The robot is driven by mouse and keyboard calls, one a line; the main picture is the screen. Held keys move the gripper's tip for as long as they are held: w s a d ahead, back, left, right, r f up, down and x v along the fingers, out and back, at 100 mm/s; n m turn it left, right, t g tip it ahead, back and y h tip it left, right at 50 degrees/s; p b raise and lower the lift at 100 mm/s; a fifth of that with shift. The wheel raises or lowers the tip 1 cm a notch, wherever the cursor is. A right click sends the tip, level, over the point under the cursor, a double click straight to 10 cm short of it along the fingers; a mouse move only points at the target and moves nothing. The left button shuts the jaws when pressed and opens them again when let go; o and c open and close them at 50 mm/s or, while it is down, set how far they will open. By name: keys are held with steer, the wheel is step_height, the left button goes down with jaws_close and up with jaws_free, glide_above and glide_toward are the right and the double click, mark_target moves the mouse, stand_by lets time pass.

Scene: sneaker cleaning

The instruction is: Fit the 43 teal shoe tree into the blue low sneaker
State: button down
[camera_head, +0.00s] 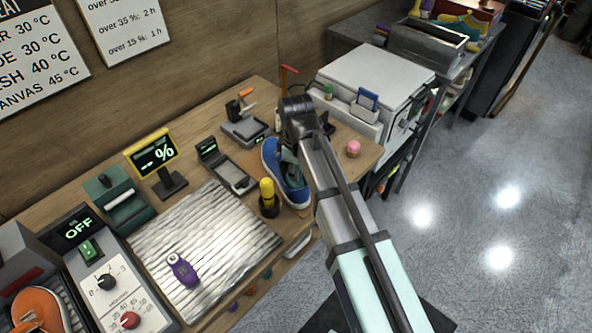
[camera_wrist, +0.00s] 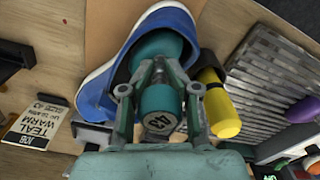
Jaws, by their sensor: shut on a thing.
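The blue low sneaker (camera_head: 270,157) with a white sole lies on the wooden bench, partly hidden by my arm. In the wrist view the sneaker (camera_wrist: 98,92) has its opening towards my gripper (camera_wrist: 160,92). My gripper is shut on the teal shoe tree (camera_wrist: 158,104), whose end is marked 43. The tree's rounded front part lies within the sneaker's opening; how deep it sits I cannot tell. In the head view my gripper (camera_head: 291,155) is over the sneaker and mostly hides the tree.
A yellow-topped bottle or tool (camera_head: 267,191) stands close beside the sneaker. A ribbed metal mat (camera_head: 225,232) bears a purple object (camera_head: 182,269). A pink ball (camera_head: 353,148) is to the right. A job card reading TEAL WARM 43 (camera_wrist: 36,124) lies left in the wrist view.

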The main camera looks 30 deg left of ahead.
steer(key=shift+f, duration=0.7)
steer(key=c, duration=0.8)
jaws_free()
steer(key=shift+o, duration=0.2)
steer(key=shift+r, duration=0.15)
step_height(320, 180, up, 12)
steer(key=shift+f, duration=0.1)
